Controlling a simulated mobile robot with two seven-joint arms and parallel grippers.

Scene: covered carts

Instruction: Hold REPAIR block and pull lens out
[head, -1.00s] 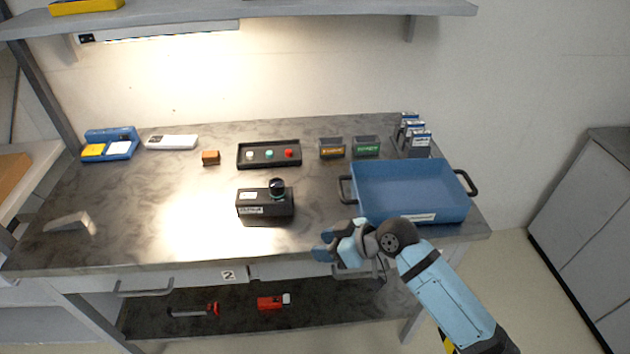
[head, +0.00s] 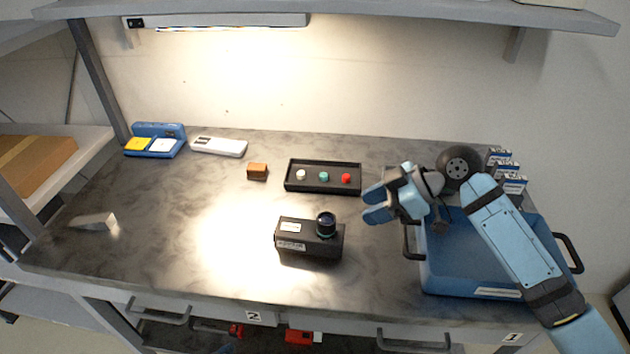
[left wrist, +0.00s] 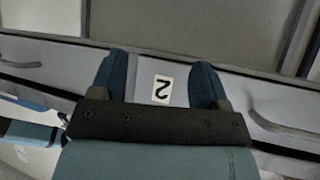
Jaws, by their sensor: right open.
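The block (head: 296,246) is a black box with white labels on the bench, right of the bright patch of light; I cannot read its labels. The lens (head: 326,223) is a short dark cylinder with a greenish ring, upright on the block's right end. My right gripper (head: 372,204) is open and empty, above the bench to the right of the lens and apart from it. My left gripper is outside the head view. In the left wrist view my left gripper (left wrist: 160,82) is open, its fingers apart before the drawer front marked 2, with nothing between them.
A blue tray (head: 447,277) stands at the right, partly under my right arm. A black panel (head: 322,188) with three buttons lies behind the block. A small brown block (head: 257,171), a white device (head: 218,146) and a blue holder (head: 155,149) stand farther back. The bench's left middle is mostly clear.

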